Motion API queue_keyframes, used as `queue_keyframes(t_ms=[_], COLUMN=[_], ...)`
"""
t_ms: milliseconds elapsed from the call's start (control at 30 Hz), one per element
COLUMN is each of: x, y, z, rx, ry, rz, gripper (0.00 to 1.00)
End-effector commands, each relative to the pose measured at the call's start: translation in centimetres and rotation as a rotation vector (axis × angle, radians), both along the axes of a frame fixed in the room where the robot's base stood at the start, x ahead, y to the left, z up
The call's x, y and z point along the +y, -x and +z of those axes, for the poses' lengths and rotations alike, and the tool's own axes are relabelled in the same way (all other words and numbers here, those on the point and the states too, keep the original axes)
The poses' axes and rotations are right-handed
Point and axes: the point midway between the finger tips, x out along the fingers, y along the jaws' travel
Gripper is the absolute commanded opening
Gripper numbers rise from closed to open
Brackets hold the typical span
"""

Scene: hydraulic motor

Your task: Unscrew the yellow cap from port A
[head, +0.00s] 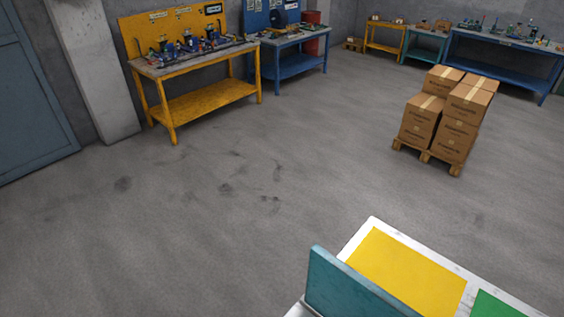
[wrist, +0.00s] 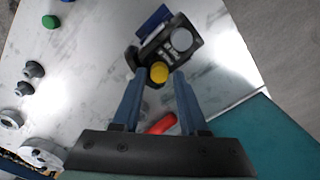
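In the wrist view, a dark hydraulic motor (wrist: 183,55) with a light grey round face lies on a pale table. The yellow cap (wrist: 159,72) sits at the motor's near side. My gripper (wrist: 158,84) points at it with two blue fingers apart, one on either side of the cap's line. I cannot tell how far the fingertips are from the cap. Port lettering is not readable. The motor and my gripper do not show in the head view.
In the wrist view, a red object (wrist: 161,124) lies near the fingers, and a green cap (wrist: 50,22) and dark fittings (wrist: 33,70) lie left. The head view shows a yellow workbench (head: 205,104), stacked boxes (head: 450,115), a table with a yellow panel (head: 410,275) and open floor.

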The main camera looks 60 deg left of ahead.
Motion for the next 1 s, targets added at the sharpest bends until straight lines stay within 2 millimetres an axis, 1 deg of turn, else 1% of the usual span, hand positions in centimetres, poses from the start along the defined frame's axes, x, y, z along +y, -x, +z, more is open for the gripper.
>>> queue_keyframes(t_ms=[467, 567, 667, 1000], x=[-0.09, -0.09, -0.11, -0.1], y=[0.12, 0.12, 0.11, 0.09], z=[-0.11, -0.08, 0.03, 0.0], rx=[0.002, 0.002, 0.003, 0.002], ry=[0.001, 0.001, 0.002, 0.001], rz=[-0.002, -0.026, -0.122, -0.58], gripper=[0.42, 0.42, 0.42, 0.42])
